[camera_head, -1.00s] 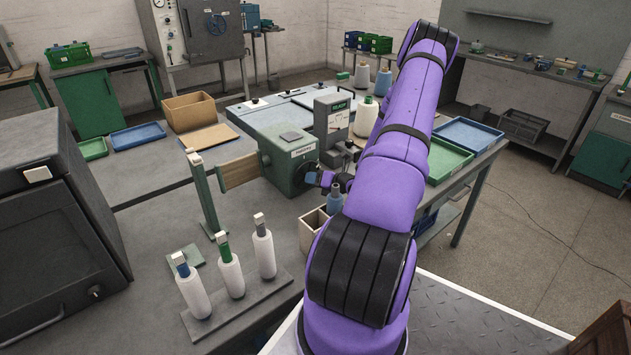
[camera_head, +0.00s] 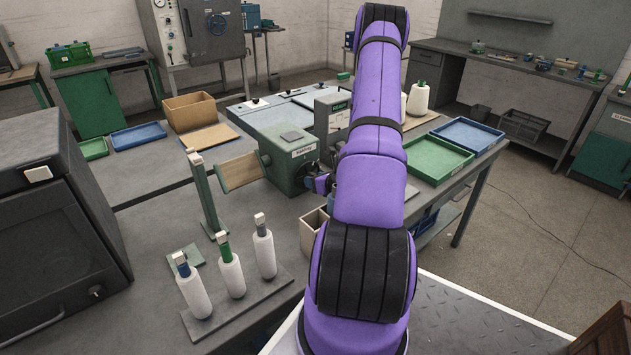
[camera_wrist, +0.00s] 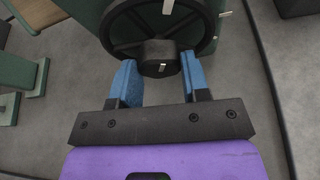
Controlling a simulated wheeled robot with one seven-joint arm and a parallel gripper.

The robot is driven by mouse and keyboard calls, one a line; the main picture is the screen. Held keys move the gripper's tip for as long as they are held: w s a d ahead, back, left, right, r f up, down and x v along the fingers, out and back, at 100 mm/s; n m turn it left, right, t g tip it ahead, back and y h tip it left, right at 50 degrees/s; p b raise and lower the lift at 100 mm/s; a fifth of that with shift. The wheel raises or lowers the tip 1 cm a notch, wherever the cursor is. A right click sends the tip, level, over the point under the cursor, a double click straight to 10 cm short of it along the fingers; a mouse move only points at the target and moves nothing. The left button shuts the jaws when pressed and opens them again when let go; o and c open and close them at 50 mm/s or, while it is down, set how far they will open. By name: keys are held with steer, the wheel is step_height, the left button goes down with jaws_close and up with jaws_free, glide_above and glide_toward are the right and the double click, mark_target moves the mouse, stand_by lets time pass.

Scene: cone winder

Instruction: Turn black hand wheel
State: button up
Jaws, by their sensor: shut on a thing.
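The black hand wheel (camera_wrist: 118,30) fills the top middle of the wrist view, with spokes and a thick rim. A short black round knob (camera_wrist: 158,55) stands out at its lower rim. My gripper (camera_wrist: 158,72) has its two blue fingers on either side of this knob, shut on it. In the head view the wheel shows only as a dark edge on the front of the green machine (camera_head: 285,172).
A green post (camera_head: 205,195) and a rack of several white cones (camera_head: 231,274) stand in front. An open box (camera_head: 312,232) is just below my gripper. Green (camera_head: 437,160) and blue trays lie on the right.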

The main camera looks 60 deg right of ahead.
stand_by(0.4)
steer(key=o, duration=0.9)
